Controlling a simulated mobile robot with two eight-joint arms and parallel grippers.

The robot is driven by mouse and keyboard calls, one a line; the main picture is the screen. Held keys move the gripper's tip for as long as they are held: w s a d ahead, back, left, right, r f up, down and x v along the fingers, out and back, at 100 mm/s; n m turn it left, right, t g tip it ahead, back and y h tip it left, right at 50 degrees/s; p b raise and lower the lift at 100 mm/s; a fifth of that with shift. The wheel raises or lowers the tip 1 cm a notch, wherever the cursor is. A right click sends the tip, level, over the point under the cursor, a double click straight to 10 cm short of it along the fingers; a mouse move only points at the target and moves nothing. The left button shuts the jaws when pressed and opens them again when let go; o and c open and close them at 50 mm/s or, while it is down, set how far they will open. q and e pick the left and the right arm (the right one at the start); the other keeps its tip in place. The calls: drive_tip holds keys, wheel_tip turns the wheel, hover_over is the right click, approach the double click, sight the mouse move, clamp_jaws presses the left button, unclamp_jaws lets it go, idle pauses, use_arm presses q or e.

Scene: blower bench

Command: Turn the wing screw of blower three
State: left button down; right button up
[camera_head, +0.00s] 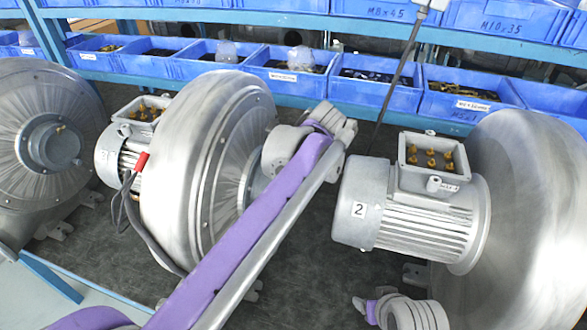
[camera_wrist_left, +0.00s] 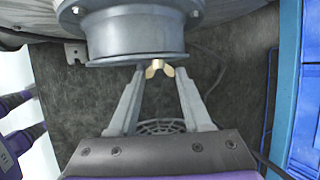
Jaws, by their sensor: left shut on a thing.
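Blower three (camera_head: 215,130) stands left of centre in the head view, with a label "3" on its motor and its round inlet facing my left arm. In the left wrist view, the brass wing screw (camera_wrist_left: 157,67) sits at the lower rim of the grey inlet flange (camera_wrist_left: 135,40). My left gripper (camera_wrist_left: 155,74) reaches up to it from below, its fingertips shut on the screw's wings. In the head view my purple left forearm and wrist hide the left fingers and the screw. Part of my right arm shows at the bottom right; its fingers are out of frame.
Blower two (camera_head: 420,210) stands to the right, and another blower (camera_head: 45,145) to the left. Blue bins (camera_head: 375,93) of hardware line the back shelf. A dark cable (camera_head: 150,235) hangs beside blower three. The dark bench top between blowers is partly clear.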

use_arm(q)
drive_tip(key=shift+c, duration=1.7)
unclamp_jaws()
drive_tip(key=v, duration=1)
drive_tip(key=shift+r, duration=0.35)
drive_tip(key=shift+s+f, duration=0.1)
drive_tip(key=shift+s, duration=0.1)
